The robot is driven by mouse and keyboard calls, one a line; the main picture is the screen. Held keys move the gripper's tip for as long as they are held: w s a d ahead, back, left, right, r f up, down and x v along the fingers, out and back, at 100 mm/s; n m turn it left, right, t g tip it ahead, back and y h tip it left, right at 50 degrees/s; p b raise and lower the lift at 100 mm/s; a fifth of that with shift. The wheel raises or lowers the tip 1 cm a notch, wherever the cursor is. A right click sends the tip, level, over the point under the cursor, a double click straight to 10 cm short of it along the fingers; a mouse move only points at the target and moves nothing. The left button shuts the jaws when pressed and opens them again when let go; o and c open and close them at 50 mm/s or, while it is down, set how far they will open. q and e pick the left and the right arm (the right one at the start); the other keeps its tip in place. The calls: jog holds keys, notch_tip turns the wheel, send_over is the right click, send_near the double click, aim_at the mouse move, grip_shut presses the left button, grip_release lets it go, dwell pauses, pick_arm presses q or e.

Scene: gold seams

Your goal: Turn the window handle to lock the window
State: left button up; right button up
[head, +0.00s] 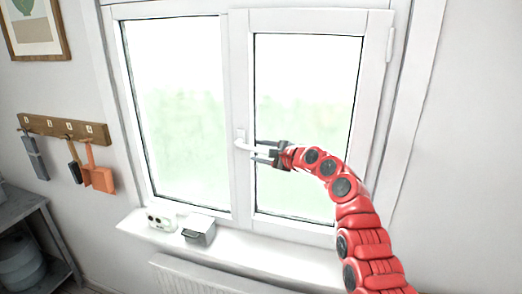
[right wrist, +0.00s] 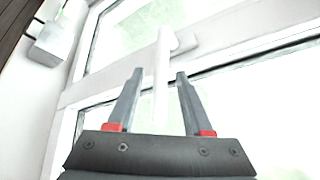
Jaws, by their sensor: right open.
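The white window handle (head: 241,142) sits on the middle frame of the window (head: 300,19). Its lever points to the right, roughly level, towards my right gripper (head: 259,153). In the right wrist view the handle's lever (right wrist: 161,85) runs between the two grey fingers of the right gripper (right wrist: 159,74). The fingers are open, with a visible gap on both sides of the lever. My left gripper is not in view.
On the sill (head: 250,262) below stand a white device (head: 160,220) and a grey-white box (head: 199,230). A radiator (head: 205,279) is under the sill. Tools hang from a wooden rack (head: 64,130) on the left wall. A shelf (head: 22,207) stands at the lower left.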

grip_shut()
dwell(1.4)
